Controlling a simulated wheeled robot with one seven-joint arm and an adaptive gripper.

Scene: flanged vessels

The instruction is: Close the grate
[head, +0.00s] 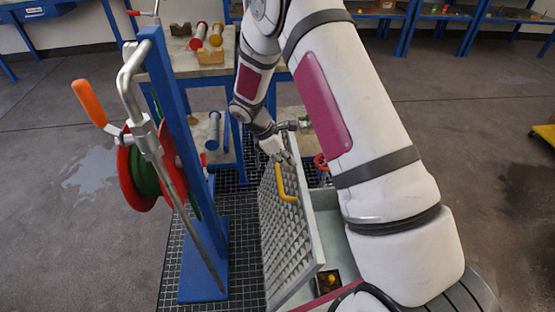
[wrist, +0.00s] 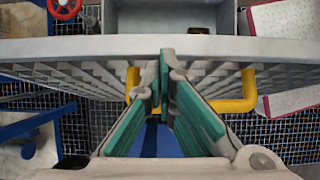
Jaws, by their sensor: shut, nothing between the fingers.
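The grate (head: 283,238) is a grey metal lattice panel that stands steeply raised beside a grey open box (head: 332,232). It has a yellow bar handle (head: 285,186) on its left-facing side. My gripper (head: 284,158) is at the grate's far upper part, close to the handle. In the wrist view the gripper (wrist: 166,62) is shut and empty, its teal-padded fingers over the grate (wrist: 75,72). The handle (wrist: 236,95) shows on both sides of the fingers, its middle hidden behind them. I cannot tell whether the fingers touch the grate or handle.
A blue post stand (head: 187,165) with a red-and-green reel (head: 148,172) and an orange-handled lever (head: 90,103) stands left of the grate. A red valve wheel (head: 320,162) is behind the box. A work table (head: 195,62) stands at the back. Open floor lies left.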

